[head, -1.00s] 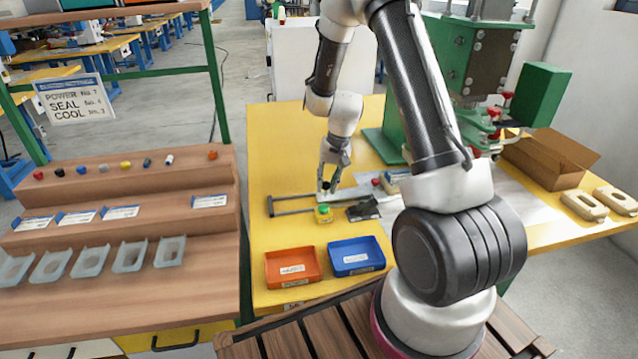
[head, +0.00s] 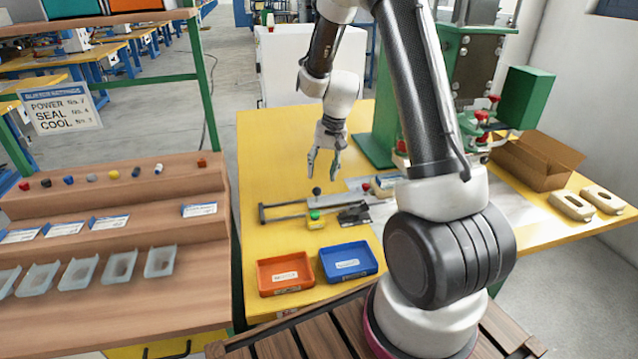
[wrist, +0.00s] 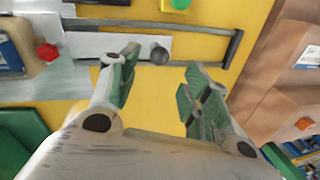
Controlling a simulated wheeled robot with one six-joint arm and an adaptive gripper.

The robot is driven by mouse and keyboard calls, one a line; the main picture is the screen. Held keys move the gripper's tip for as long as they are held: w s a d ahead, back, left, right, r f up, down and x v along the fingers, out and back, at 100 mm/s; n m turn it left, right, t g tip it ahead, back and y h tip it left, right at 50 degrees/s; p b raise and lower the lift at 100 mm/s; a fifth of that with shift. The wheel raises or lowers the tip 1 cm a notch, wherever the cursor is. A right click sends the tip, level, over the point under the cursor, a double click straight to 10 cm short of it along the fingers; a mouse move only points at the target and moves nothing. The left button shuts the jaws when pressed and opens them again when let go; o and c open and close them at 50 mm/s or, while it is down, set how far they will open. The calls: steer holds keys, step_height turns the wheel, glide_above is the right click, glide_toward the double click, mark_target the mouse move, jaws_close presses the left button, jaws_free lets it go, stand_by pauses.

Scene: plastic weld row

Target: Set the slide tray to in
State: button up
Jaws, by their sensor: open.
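The slide tray is a pale metal plate (wrist: 95,46) with a dark round knob (wrist: 159,56) at its end, and the knob also shows in the head view (head: 317,191). The plate sits toward the press side of a dark rail frame (wrist: 205,31), whose far end toward the shelf is empty. In the head view the rail frame (head: 283,213) lies on the yellow table. My gripper (head: 324,172) is open and empty above the table, a little above and apart from the knob. In the wrist view the knob shows beyond the gap between my fingers (wrist: 158,88).
A green button on a yellow box (head: 315,221) stands by the rails. An orange bin (head: 285,292) and a blue bin (head: 374,258) sit in front. The green press (head: 375,148) and a cardboard box (head: 535,178) are right. Yellow table left of the rails is clear.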

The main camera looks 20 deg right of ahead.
steer(key=r, duration=0.2)
steer(key=d+r, duration=0.1)
steer(key=r, duration=0.2)
steer(key=shift+s, duration=0.2)
steer(key=f+n, duration=0.1)
steer(key=f, duration=0.3)
steer(key=a+f+n, duration=0.1)
steer(key=f+n, duration=0.1)
steer(key=f, duration=0.2)
steer(key=w+a+f+n, duration=0.1)
steer(key=f, duration=0.3)
steer(key=shift+g, duration=0.4)
steer(key=shift+r, duration=0.1)
jaws_close()
